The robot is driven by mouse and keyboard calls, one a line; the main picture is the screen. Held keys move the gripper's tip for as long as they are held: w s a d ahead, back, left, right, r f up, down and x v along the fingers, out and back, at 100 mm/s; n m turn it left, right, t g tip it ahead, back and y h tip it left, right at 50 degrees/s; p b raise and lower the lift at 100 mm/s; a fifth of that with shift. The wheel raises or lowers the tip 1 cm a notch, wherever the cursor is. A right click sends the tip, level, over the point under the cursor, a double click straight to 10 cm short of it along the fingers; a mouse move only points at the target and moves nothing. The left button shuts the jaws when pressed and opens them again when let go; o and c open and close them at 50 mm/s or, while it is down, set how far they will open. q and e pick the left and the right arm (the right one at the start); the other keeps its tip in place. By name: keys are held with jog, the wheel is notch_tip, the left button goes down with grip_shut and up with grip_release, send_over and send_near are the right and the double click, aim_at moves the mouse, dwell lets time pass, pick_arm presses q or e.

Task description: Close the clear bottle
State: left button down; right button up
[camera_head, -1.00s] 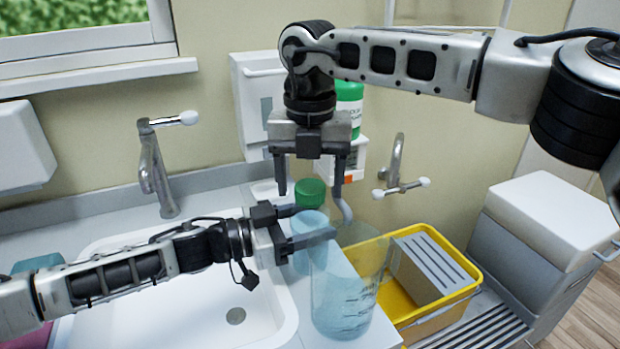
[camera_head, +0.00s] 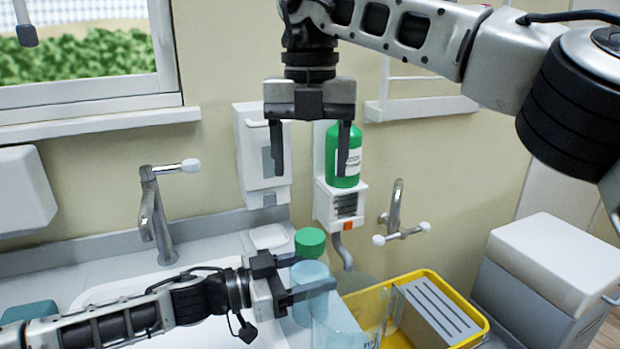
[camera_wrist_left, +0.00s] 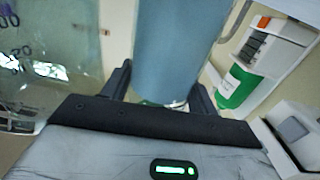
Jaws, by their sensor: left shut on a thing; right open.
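The clear bottle (camera_head: 312,270), a pale blue see-through cylinder, stands at the sink's right side. My left gripper (camera_head: 314,275) is shut around its upper body. In the left wrist view the bottle (camera_wrist_left: 180,50) runs between the two fingers. A green cap (camera_head: 310,242) shows directly above the bottle's top; I cannot tell whether it is fully seated. My right gripper (camera_head: 310,165) is open and empty, fingers pointing down, clear above the cap. The bottle's lower part is hidden behind my left gripper and a clear jug.
The clear graduated jug (camera_head: 345,328) stands close in front of the bottle. A yellow tub (camera_head: 437,279) holding a grey slotted block (camera_head: 432,310) is at right. A green dispenser bottle (camera_head: 345,165) hangs on the wall behind the right gripper. A tap (camera_head: 152,215) stands left.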

pick_arm(q)
jog(key=shift+c, duration=1.8)
grip_release()
jog(key=b+v, duration=0.1)
jog(key=v, duration=1.5)
